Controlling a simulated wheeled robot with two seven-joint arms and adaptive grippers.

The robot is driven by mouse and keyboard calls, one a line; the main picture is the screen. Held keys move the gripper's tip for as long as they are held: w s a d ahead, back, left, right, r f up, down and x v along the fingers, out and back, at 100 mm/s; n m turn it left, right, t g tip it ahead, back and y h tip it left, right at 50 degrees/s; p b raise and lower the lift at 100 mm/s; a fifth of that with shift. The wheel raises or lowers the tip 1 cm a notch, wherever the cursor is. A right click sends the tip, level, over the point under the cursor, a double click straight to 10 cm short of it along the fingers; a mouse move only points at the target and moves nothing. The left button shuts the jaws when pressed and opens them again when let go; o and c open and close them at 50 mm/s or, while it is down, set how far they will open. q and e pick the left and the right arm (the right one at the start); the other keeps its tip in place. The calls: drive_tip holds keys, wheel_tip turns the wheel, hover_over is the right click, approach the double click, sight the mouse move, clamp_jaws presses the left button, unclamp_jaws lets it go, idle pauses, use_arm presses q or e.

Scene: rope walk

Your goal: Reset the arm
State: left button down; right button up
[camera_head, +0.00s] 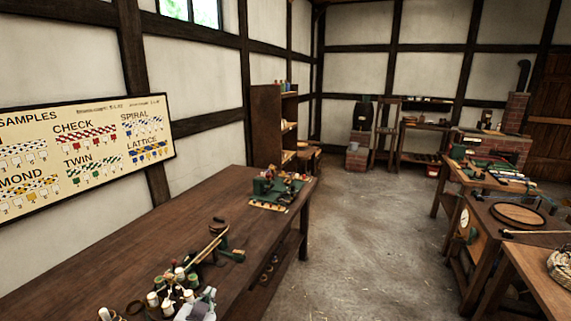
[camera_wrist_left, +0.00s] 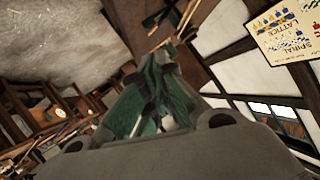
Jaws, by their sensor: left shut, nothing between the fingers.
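My left gripper (camera_head: 197,307) shows only in part, as a pale grey shape at the bottom edge of the head view, by the near end of the long wooden bench (camera_head: 110,248). In the left wrist view its grey body fills the lower middle, and its fingers (camera_wrist_left: 153,76) are dark and close together, with green surfaces around them. It is shut and holds nothing. Part of the arm is out of frame. My right gripper is in neither view.
White and green bobbins (camera_head: 170,290) stand close to my left gripper. A green device (camera_head: 275,188) sits at the bench's far end. A sample board (camera_head: 85,150) hangs on the left wall. Other worktables (camera_head: 490,180) stand at right; the floor (camera_head: 365,235) between is clear.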

use_arm(q)
drive_tip(key=s+a+f+n+g+h, duration=0.1)
drive_tip(key=s+f+g, duration=0.5)
drive_tip(key=s, duration=0.4)
drive_tip(key=s+f+n+g, duration=0.1)
drive_tip(key=s+f+g, duration=0.3)
drive_tip(key=s+f, duration=0.5)
drive_tip(key=s+f+g, duration=0.1)
drive_tip(key=s+f, duration=0.1)
drive_tip(key=f, duration=1.4)
drive_tip(key=s+f, duration=0.2)
drive_tip(key=f, duration=1.4)
drive_tip(key=s+a+f, duration=0.2)
drive_tip(key=s+f, duration=0.7)
drive_tip(key=s, duration=0.2)
drive_tip(key=s+a+f+g, duration=0.1)
drive_tip(key=s+a+f, duration=0.1)
drive_tip(key=s+f, duration=0.8)
drive_tip(key=shift+s+a+f, duration=0.2)
drive_tip(key=shift+s+a, duration=0.05)
drive_tip(key=shift+s, duration=0.2)
